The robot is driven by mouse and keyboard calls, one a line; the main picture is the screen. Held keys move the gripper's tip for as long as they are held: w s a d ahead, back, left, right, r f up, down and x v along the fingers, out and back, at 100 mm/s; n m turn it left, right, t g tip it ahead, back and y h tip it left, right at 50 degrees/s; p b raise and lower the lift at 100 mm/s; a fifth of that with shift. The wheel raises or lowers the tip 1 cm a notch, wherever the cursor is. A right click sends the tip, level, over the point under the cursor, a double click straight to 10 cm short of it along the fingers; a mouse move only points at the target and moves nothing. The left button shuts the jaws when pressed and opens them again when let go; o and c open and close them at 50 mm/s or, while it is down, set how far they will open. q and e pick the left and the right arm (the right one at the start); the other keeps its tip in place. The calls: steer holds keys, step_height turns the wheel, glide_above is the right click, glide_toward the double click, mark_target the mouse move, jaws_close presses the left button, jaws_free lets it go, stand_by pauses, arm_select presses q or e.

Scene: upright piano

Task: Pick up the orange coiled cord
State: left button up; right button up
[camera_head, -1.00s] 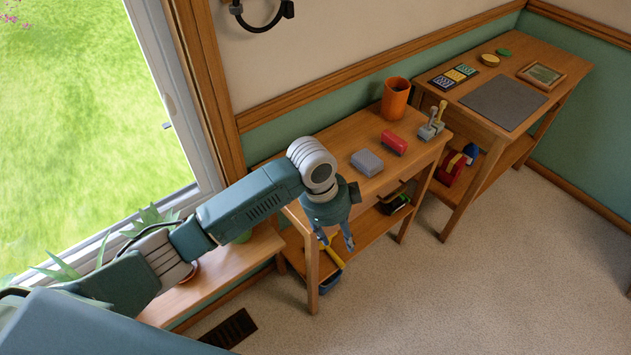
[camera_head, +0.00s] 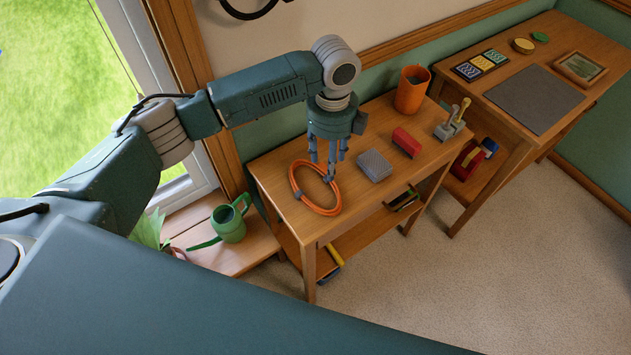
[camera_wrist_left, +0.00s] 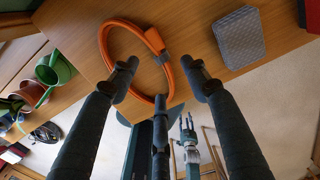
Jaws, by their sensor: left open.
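The orange coiled cord (camera_head: 296,187) lies as a loop on the near left part of the small wooden table (camera_head: 262,166), with a grey band on its right side. It also shows in the left wrist view (camera_wrist_left: 104,45), just past my fingers. My left gripper (camera_head: 327,177) points down above the right side of the loop, its fingers spread and empty. In the left wrist view the left gripper's fingers (camera_wrist_left: 160,75) are apart, with the cord's near edge between and beyond them. Whether they touch the cord I cannot tell. My right gripper is not identifiable in the head view.
A grey block (camera_head: 374,165) and a red stapler-like object (camera_head: 406,142) lie right of the cord. An orange cup (camera_head: 411,90) stands behind them. A green watering can (camera_head: 229,222) stands on the low sill at left. A second table (camera_head: 490,100) is at right.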

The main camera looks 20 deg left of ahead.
mark_target(326, 175)
arm_select(q)
steer(key=shift+f, duration=0.7)
steer(key=f, duration=0.3)
steer(key=f+p, duration=0.1)
steer(key=f, duration=0.1)
steer(key=shift+s+a, duration=0.2)
steer(key=shift+a, duration=0.1)
steer(key=shift+c, duration=0.8)
jaws_close()
arm_select(e)
steer(key=shift+s+d+r, duration=0.2)
steer(key=shift+s+r, duration=0.15)
steer(key=shift+r, duration=0.2)
